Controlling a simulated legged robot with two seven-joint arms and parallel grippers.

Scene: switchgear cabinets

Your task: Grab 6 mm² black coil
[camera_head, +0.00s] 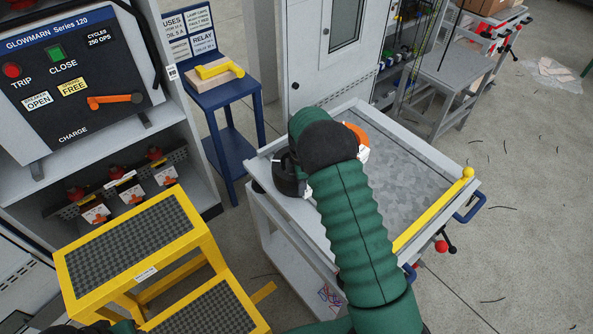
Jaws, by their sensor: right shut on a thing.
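The black coil (287,178) is at the left end of the grey cart's top. My right arm, in a green sleeve, reaches over the cart from below. Its dark gripper (296,160) is at the coil and shut on it; the wrist hides the fingertips and part of the coil. I cannot tell whether the coil is still touching the cart top. An orange coil (357,135) shows just behind my wrist, partly hidden. Only a dark and green bit of my left arm shows at the bottom left edge, and its jaws cannot be made out.
The cart (400,180) has a raised rim, and its right part is bare apart from a yellow bar (432,212). A yellow step stool (135,250) stands at the left, before the switchgear panel (75,80). A blue stand (225,95) holds a yellow-handled tool.

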